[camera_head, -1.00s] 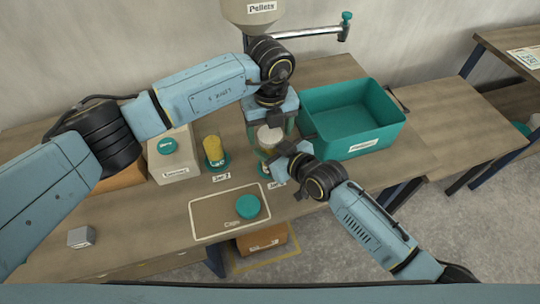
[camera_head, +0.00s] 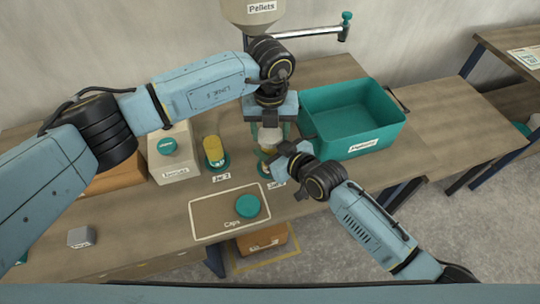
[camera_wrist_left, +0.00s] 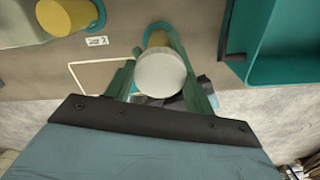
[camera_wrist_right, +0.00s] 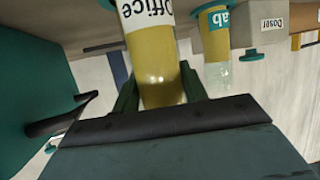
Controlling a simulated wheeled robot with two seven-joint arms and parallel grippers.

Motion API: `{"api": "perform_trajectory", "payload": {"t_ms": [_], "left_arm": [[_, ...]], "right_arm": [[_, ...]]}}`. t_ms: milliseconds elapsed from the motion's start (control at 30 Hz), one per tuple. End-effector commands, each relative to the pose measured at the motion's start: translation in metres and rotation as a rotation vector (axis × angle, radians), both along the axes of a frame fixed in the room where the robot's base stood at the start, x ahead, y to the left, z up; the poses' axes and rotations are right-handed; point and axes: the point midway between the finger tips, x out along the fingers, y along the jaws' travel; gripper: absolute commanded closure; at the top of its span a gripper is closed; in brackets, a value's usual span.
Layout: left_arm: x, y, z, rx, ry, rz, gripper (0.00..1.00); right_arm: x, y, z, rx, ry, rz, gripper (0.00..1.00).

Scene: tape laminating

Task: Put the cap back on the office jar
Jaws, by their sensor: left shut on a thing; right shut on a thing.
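The office jar (camera_head: 268,154), with yellow contents and a teal base, stands upright on the table. Its "Office" label shows upside down in the right wrist view (camera_wrist_right: 150,15). My left gripper (camera_head: 270,130) reaches down from above, its fingers shut around the jar's upper part. A pale round top (camera_wrist_left: 161,72) shows between them in the left wrist view. My right gripper (camera_head: 284,160) is shut on the jar from the front right, partly hiding it. A teal cap (camera_head: 247,206) lies flat on the mat marked "Caps" (camera_head: 212,212), apart from both grippers.
Another yellow jar (camera_head: 213,150), labelled "Lab" in the right wrist view, stands left. A pale box (camera_head: 173,165) with a teal lid is further left. A teal bin (camera_head: 335,141) stands right. A grey block (camera_head: 80,237) lies front left. A hopper (camera_head: 252,12) hangs above.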

Motion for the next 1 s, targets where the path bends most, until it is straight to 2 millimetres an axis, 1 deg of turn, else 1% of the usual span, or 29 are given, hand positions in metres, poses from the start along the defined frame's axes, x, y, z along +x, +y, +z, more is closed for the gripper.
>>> {"api": "perform_trajectory", "payload": {"t_ms": [167,200,367,600,700,767,1000], "left_arm": [[0.0,0.0,0.0,-0.001,0.0,0.001,0.74],[0.0,0.0,0.0,-0.001,0.0,0.001,0.45],[0.0,0.0,0.0,-0.001,0.0,0.002,0.25],[0.0,0.0,0.0,0.0,0.0,0.003,0.25],[0.0,0.0,0.003,-0.001,-0.001,0.003,0.25],[0.001,0.0,0.008,-0.001,-0.002,0.003,0.25],[0.001,0.0,0.039,-0.001,-0.002,0.004,0.25]], "right_arm": [[0.0,0.0,0.0,-0.001,0.001,0.0,1.0],[0.0,0.0,0.0,-0.001,0.001,0.0,1.0],[0.0,0.0,0.0,-0.001,0.001,0.0,1.0],[0.0,0.0,0.0,-0.001,0.001,0.0,1.0],[0.0,0.0,0.0,-0.001,0.001,0.0,1.0],[0.0,0.0,0.0,-0.001,0.001,0.0,1.0],[0.0,0.0,0.0,-0.001,0.001,0.0,1.0]]}}
